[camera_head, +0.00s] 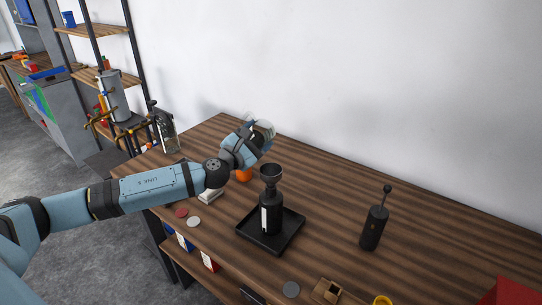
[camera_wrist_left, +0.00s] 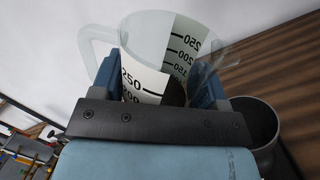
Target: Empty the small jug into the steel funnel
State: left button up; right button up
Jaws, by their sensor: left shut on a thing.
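The small jug (camera_head: 264,128) is clear, with black measuring marks that show in the left wrist view (camera_wrist_left: 150,38). My left gripper (camera_head: 256,141) is shut on the jug and holds it above the table, behind the funnel. The jug looks tilted in the head view; I cannot tell what is inside it. The steel funnel (camera_head: 271,171) sits in the neck of a black bottle (camera_head: 270,215) on a black tray (camera_head: 288,238). In the left wrist view the funnel (camera_wrist_left: 256,122) shows right of the gripper, apart from the jug. My right gripper is not in view.
A dark bottle-like tool (camera_head: 373,227) with a knobbed rod stands to the right. An orange round thing (camera_head: 243,175) lies below the gripper. Discs and a small wooden block (camera_head: 327,290) lie along the front edge. The table's back right is clear.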

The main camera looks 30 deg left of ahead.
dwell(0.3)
pick_arm(q)
jog(key=shift+m, duration=0.5)
dwell(0.4)
jog(key=shift+f+m, duration=0.1)
jog(key=shift+m, duration=0.4)
jog(key=shift+m+h, duration=0.4)
dwell(0.7)
jog(key=shift+m, duration=0.5)
